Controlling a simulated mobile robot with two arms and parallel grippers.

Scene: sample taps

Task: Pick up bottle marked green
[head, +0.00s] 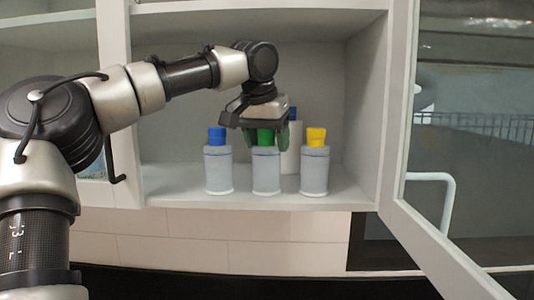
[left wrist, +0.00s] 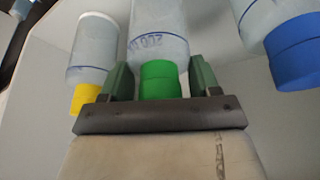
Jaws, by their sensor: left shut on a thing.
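The bottle marked green (head: 266,172) stands upright on the cabinet shelf (head: 345,196), between two similar bottles. Its green cap also shows in the left wrist view (left wrist: 160,80). My left gripper (head: 265,136) comes down from above, with its green fingers on either side of that cap. In the left wrist view my left gripper (left wrist: 160,82) is shut on the green cap. The bottle's base appears level with its neighbours on the shelf. My right gripper is not in view.
A blue-capped bottle (head: 218,170) stands close on the left and a yellow-capped bottle (head: 314,168) close on the right. A white bottle (head: 291,150) is partly hidden behind. The cabinet door (head: 400,165) stands open at right.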

